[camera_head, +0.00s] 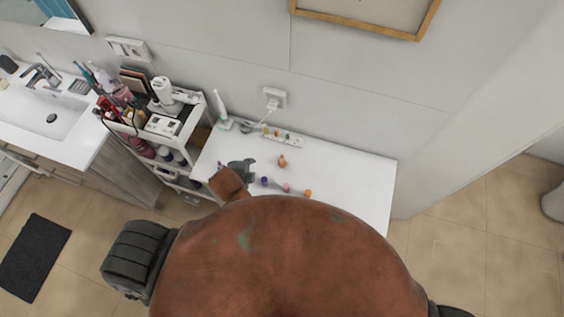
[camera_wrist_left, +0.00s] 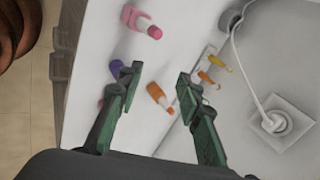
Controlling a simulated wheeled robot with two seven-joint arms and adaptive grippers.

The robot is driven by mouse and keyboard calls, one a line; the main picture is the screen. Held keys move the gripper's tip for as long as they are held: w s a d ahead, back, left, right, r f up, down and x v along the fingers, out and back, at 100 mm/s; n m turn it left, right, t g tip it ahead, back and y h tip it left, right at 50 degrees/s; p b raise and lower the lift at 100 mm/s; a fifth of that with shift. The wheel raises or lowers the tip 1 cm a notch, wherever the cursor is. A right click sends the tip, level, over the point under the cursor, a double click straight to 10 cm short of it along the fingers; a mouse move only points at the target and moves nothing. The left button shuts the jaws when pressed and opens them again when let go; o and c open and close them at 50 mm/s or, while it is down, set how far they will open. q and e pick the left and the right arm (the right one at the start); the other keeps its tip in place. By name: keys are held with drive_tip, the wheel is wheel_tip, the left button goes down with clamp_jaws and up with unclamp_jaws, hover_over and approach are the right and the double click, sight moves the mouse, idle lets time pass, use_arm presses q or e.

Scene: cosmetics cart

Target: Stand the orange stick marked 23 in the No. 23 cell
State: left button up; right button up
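An orange stick (camera_head: 282,161) is on the white table right of my left gripper (camera_head: 241,168). In the left wrist view an orange stick with a pale end (camera_wrist_left: 156,94) appears between the open fingers of my left gripper (camera_wrist_left: 158,82), apart from both. Another orange stick (camera_head: 307,193) is nearer the front. I cannot read any number, so I cannot tell which is marked 23. A white holder (camera_head: 297,141) with several coloured sticks stands at the table's back; part of it shows in the left wrist view. Its cell labels are unreadable. My right gripper is out of view.
A purple stick (camera_head: 264,181) and a pink stick (camera_head: 286,188) are near the table's front. A white toothbrush-like item (camera_head: 223,115) stands at the back left, beside a cable and wall socket (camera_head: 274,98). A loaded cart (camera_head: 185,128) is left. The table's right side is clear.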

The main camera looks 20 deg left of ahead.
sight(281, 158)
use_arm(q)
drive_tip(key=w+d+m, duration=0.2)
drive_tip(key=d+m, duration=0.1)
drive_tip(key=m, duration=0.4)
drive_tip(key=w+d+m+t, duration=0.1)
drive_tip(key=w+d+m, duration=0.1)
drive_tip(key=m, duration=0.5)
drive_tip(key=w+d+m+t+h, duration=0.1)
drive_tip(key=w+d+m, duration=0.1)
drive_tip(key=m, duration=0.5)
drive_tip(key=shift+w+d+f, duration=0.1)
drive_tip(key=shift+w+d, duration=0.05)
drive_tip(key=shift+d, duration=0.3)
drive_tip(key=shift+w+d+f, duration=0.1)
drive_tip(key=shift+d, duration=0.3)
drive_tip(key=shift+s+f+p+x, duration=0.15)
drive_tip(key=shift+p+x, duration=0.15)
drive_tip(key=shift+x, duration=1.45)
drive_tip(key=shift+s+f+p+x, duration=0.15)
drive_tip(key=shift+p+x, duration=0.1)
drive_tip(key=shift+x, duration=1.5)
drive_tip(key=shift+a, duration=0.1)
drive_tip(key=shift+c, duration=0.6)
clamp_jaws()
